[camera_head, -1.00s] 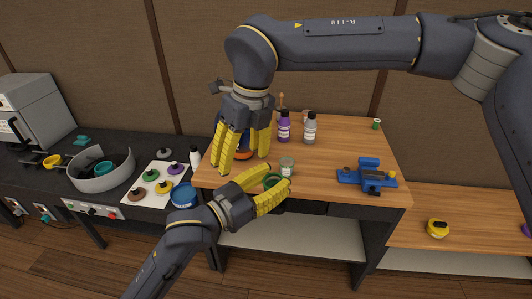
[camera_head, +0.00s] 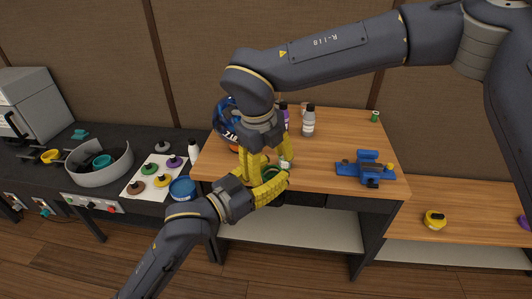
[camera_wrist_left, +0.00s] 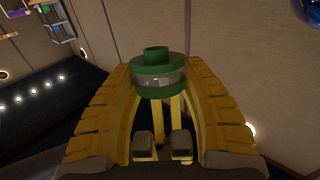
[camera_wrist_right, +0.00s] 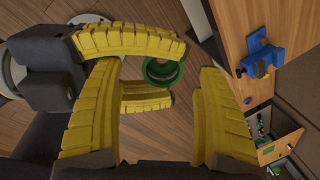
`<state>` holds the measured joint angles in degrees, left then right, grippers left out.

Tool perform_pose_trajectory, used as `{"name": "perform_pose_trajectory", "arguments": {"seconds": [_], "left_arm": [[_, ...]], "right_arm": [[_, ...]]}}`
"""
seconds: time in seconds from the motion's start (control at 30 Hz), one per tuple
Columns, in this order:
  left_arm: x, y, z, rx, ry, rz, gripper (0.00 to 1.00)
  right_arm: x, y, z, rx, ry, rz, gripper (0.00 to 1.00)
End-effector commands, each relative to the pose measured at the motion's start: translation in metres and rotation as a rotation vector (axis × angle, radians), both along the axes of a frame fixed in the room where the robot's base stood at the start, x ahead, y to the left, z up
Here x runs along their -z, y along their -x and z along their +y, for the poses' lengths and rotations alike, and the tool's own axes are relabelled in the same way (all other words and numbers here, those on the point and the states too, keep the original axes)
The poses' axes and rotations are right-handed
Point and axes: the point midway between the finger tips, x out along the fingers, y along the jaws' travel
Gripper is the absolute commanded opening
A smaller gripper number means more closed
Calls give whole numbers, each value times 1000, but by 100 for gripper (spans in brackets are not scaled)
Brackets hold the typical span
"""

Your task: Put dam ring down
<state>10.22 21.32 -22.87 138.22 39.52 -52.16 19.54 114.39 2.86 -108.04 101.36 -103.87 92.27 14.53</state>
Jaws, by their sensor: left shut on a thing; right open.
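My left gripper (camera_head: 268,190) is shut on a round green piece (camera_wrist_left: 158,70), just in front of the wooden table's front edge. In the left wrist view the piece has green top and bottom parts, a clear band and a knob. In the right wrist view it looks like a green ring with a dark centre (camera_wrist_right: 164,71). I cannot tell for sure that it is the dam ring. My right gripper (camera_wrist_right: 160,80) is open, close above the left gripper; its fingers straddle the left fingers and the green piece without visibly gripping them. In the head view the fingers partly hide the piece.
A blue ball-like object (camera_head: 226,118) sits at the table's back left. A grey bottle (camera_head: 309,122), a blue fixture (camera_head: 367,167) and a small green-topped item (camera_head: 375,117) stand on the wooden table (camera_head: 335,140). A grey ring (camera_head: 100,178) around a teal bowl sits on the left counter.

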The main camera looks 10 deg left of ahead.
Motion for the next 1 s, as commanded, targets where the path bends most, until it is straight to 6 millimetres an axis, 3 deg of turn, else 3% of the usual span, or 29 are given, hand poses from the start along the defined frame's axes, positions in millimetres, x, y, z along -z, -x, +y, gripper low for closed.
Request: {"name": "perform_pose_trajectory", "arguments": {"seconds": [0.2, 0.4, 0.9, 1.0], "left_arm": [[0, 0, 0, 0, 0, 0, 18], [0, 0, 0, 0, 0, 0, 18], [0, 0, 0, 0, 0, 0, 18], [0, 0, 0, 0, 0, 0, 18]], "right_arm": [[30, -4, -4, -1, 0, 2, 74], [46, -7, -5, 0, -1, 1, 74], [53, -8, -6, 0, -1, -1, 74], [53, -8, -6, 0, -1, -1, 64]]}}
